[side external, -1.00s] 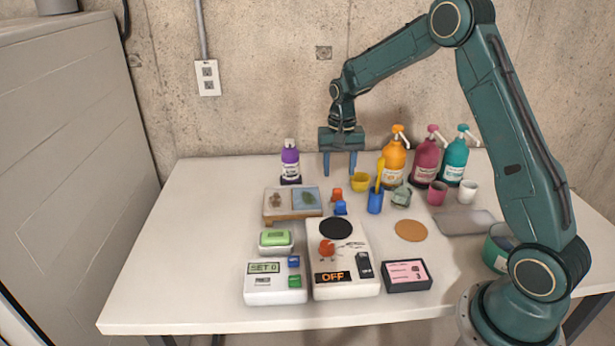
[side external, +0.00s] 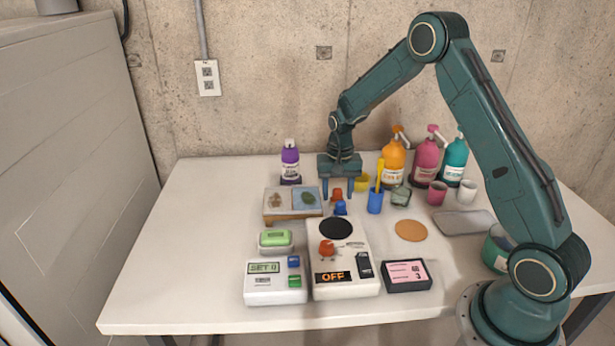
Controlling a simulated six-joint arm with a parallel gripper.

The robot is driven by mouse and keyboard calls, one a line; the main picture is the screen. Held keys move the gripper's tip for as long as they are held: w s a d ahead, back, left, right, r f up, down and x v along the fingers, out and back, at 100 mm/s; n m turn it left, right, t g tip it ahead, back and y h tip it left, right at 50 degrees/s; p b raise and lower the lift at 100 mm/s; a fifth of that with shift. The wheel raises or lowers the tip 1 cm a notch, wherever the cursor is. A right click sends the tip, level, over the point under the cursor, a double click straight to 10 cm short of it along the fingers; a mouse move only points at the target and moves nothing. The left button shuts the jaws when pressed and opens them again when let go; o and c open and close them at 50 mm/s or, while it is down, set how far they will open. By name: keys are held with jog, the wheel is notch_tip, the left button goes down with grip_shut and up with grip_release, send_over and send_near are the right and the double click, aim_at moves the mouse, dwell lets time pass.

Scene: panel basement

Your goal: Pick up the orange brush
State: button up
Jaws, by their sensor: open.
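A yellow-orange handle (side external: 380,172), the only brush-like thing I see, stands upright in a small blue cup (side external: 375,202). Its lower end is hidden in the cup. My gripper (side external: 337,190) points down with its two blue fingers apart. It is to the left of the handle and apart from it. A small orange object (side external: 336,196) shows between the fingertips in the picture; I cannot tell whether they touch it. A small blue object (side external: 341,208) is just in front of it.
Pump bottles in orange (side external: 393,163), pink (side external: 425,164) and teal (side external: 454,163) stand behind the blue cup. A yellow cup (side external: 362,182) is partly hidden by my gripper. A scale-like device (side external: 345,288) stands in front. The table's left side is clear.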

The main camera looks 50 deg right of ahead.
aim_at(338, 189)
jog(key=shift+f, duration=0.7)
jog(key=c, duration=0.8)
jog(key=shift+o, duration=0.2)
jog(key=shift+r, duration=0.2)
notch_tip(338, 189, up, 20)
jog(key=shift+f, duration=0.15)
